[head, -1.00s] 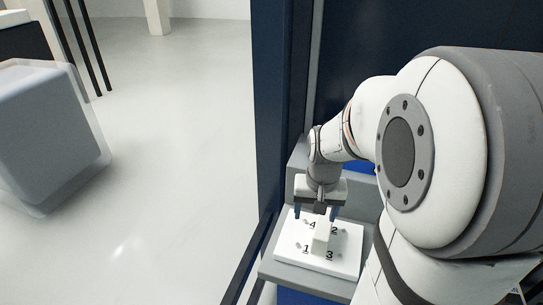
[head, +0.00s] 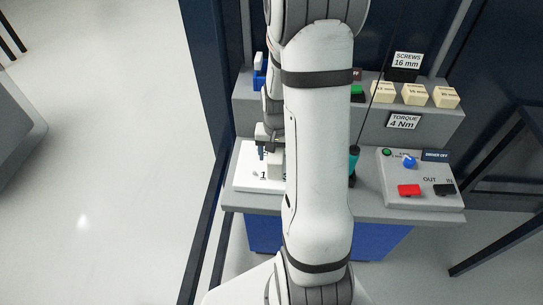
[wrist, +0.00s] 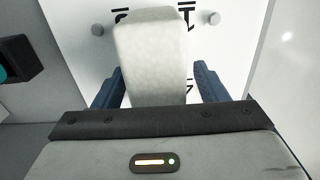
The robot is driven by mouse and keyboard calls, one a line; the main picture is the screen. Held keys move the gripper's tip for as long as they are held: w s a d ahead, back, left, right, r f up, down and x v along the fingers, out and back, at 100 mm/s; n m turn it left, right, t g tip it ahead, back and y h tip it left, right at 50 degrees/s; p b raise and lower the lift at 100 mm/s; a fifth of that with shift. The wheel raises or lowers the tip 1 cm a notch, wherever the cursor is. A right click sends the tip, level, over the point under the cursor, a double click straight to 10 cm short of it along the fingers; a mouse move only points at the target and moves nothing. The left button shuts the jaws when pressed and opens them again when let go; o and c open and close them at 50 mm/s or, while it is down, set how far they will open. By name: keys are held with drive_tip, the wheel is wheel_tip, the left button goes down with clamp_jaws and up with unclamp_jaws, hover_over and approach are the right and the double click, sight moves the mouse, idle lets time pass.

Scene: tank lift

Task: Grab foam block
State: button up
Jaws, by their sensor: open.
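The off-white foam block (wrist: 150,50) stands on a white numbered plate (wrist: 225,45) in the wrist view. My gripper (wrist: 158,88) is open, with one blue finger on each side of the block. Small gaps show between block and fingers; I see no firm contact. In the head view, my gripper (head: 267,150) is over the white plate (head: 247,178) at the left end of the grey bench. The block (head: 278,160) shows there only partly, and my arm hides the right part of the plate.
A control box (head: 421,180) with a blue knob and red and black parts sits at the bench's right. Several cream blocks (head: 415,94) stand on the rear ledge. A dark and teal tool (head: 354,164) is beside my arm. Floor is open at left.

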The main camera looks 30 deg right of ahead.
drive_tip(key=shift+f, duration=0.3)
drive_tip(key=shift+c, duration=0.4)
drive_tip(key=c, duration=1)
